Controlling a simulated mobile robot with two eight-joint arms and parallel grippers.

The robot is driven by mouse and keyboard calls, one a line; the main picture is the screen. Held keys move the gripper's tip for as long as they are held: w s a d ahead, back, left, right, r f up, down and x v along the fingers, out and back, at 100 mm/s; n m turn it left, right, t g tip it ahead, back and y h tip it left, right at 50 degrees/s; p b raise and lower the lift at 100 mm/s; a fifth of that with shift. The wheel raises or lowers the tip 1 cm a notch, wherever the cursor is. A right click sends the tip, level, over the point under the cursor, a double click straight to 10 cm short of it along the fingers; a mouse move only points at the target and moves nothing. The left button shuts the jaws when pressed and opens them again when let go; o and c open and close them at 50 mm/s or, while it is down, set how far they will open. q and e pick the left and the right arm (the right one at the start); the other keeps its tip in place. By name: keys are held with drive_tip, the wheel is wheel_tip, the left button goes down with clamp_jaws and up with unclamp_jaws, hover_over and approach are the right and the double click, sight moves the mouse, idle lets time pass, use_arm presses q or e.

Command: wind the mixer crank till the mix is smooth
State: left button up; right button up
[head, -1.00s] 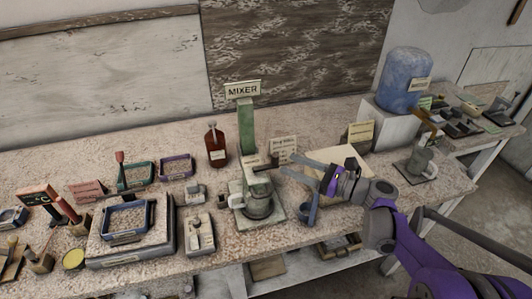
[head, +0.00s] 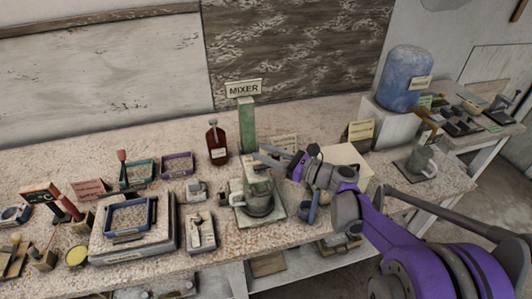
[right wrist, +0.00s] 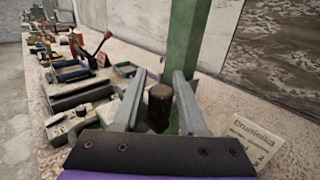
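The mixer is a green post (head: 246,125) with a MIXER sign (head: 243,88) on top, standing on the bench. A grey-green jug (head: 258,198) stands on its base plate. In the right wrist view a dark brown upright knob (right wrist: 160,104), apparently the crank handle, stands in front of the green post (right wrist: 187,40). My right gripper (head: 259,158) reaches in from the right at the mixer. In the right wrist view its two fingers (right wrist: 158,76) are apart, one on each side of the knob, with gaps showing. The jug's contents cannot be made out. My left gripper is out of view.
A brown bottle (head: 217,142) stands left of the post. A small blue-grey cup (head: 310,208) is close under my right gripper. A lever box (head: 201,232) and a blue-framed tray (head: 128,217) lie to the left. A card (right wrist: 258,138) stands right of the fingers.

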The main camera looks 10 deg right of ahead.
clamp_jaws()
drive_tip(key=n+g+y, duration=0.1)
drive_tip(key=n+g, duration=0.1)
drive_tip(key=w+n+g+y, duration=0.1)
drive_tip(key=shift+a+g+y, duration=0.25)
drive_tip(key=shift+g+y, duration=0.05)
drive_tip(key=shift+g, duration=0.1)
drive_tip(key=n+g, duration=0.1)
drive_tip(key=g, duration=0.1)
drive_tip(key=a+n+g+y, duration=0.1)
drive_tip(key=g, duration=0.1)
drive_tip(key=shift+w+n+y+b, duration=0.2)
drive_tip(key=shift+n+y+b, duration=0.1)
drive_tip(key=shift+n, duration=0.1)
drive_tip(key=shift+w+a+n+g+p, duration=0.15)
drive_tip(key=shift+a+n+g, duration=0.1)
drive_tip(key=shift+n+g, duration=0.8)
drive_tip(key=shift+s+a+n+g+p, duration=0.1)
drive_tip(key=shift+a+n+g, duration=0.35)
drive_tip(key=shift+g, duration=1.05)
drive_tip(key=shift+w+a+n+g+p, duration=0.1)
drive_tip(key=shift+n+g+p, duration=0.05)
drive_tip(key=shift+n+g, duration=0.95)
drive_tip(key=shift+g, duration=0.25)
